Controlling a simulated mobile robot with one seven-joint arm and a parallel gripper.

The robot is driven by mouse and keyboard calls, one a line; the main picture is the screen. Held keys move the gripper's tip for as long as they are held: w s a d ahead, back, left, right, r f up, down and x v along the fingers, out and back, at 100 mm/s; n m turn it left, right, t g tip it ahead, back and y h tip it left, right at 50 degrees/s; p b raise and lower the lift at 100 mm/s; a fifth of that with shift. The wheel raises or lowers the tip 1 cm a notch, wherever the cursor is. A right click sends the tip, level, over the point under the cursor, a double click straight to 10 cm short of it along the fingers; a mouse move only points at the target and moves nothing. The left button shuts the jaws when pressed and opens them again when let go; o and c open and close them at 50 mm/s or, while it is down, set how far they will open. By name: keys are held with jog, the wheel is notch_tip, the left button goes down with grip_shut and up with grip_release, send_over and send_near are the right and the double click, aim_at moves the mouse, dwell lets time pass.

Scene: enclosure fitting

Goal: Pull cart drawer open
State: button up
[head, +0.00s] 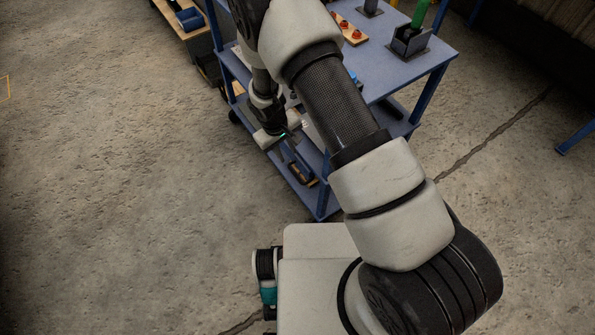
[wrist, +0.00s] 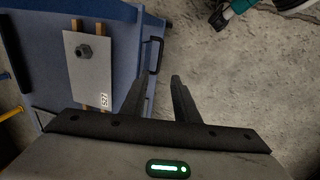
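The blue cart (head: 405,75) stands at the top centre of the head view, partly hidden behind my arm. In the wrist view, a blue part of the cart (wrist: 35,60) fills the left, and a black bar handle (wrist: 153,55) sticks out from its right edge. This looks like the drawer's handle; how far the drawer is open cannot be told. My gripper (wrist: 159,78) is open and empty, its two fingers apart. The handle lies just beyond the left fingertip in the picture, with no clear contact. In the head view my gripper (head: 284,148) is beside the cart's near-left side.
A pale panel with a dark nut (wrist: 86,51) lies over wooden strips on the blue part. A wooden block with red pieces (head: 350,32) and a dark holder with a green item (head: 410,42) are on the cart top. Bare concrete floor (head: 120,190) lies left.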

aim_at(296, 175)
jog(key=d+f, duration=0.1)
jog(key=f, duration=0.4)
jog(key=w+f+b, duration=0.1)
jog(key=f, duration=0.5)
jog(key=d+f+b, duration=0.1)
jog(key=f, duration=0.4)
jog(key=shift+w+d+f, duration=0.2)
jog(key=shift+w+d, duration=0.1)
jog(key=shift+w, duration=0.05)
grip_shut()
